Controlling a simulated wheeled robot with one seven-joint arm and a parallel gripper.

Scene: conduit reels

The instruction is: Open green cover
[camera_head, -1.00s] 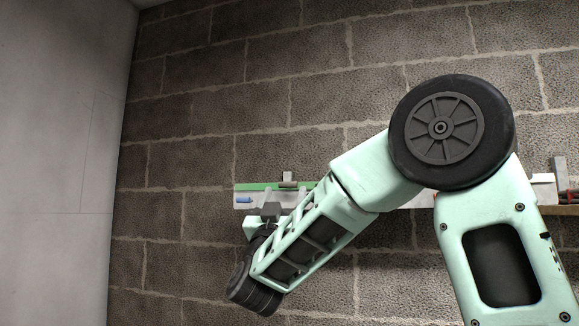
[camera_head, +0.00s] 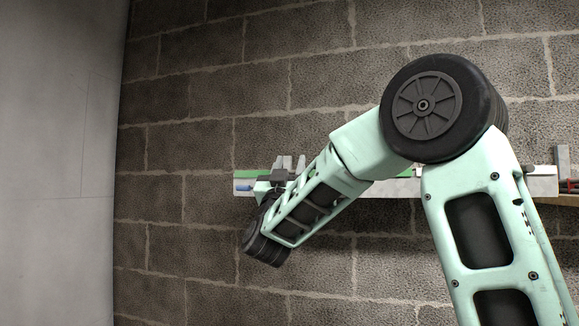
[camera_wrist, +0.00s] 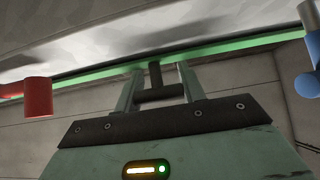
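The green cover shows as a thin green strip (camera_head: 250,173) along the pale ledge on the wall in the head view, partly hidden by my arm. In the wrist view the green strip (camera_wrist: 235,45) crosses above my gripper. My gripper (camera_wrist: 157,72) has its two pale fingers apart at the strip. A dark upright piece (camera_wrist: 155,74), perhaps a handle on the cover, shows between them with gaps on both sides. I cannot tell whether a finger touches it. In the head view my gripper (camera_head: 289,163) is at the ledge, left of the middle.
A red cylinder (camera_wrist: 38,97) is left of my gripper and a blue one (camera_wrist: 307,84) is right in the wrist view. The pale ledge (camera_head: 380,188) runs along a block wall. A grey wall (camera_head: 60,150) stands at the left. The space below the ledge is clear.

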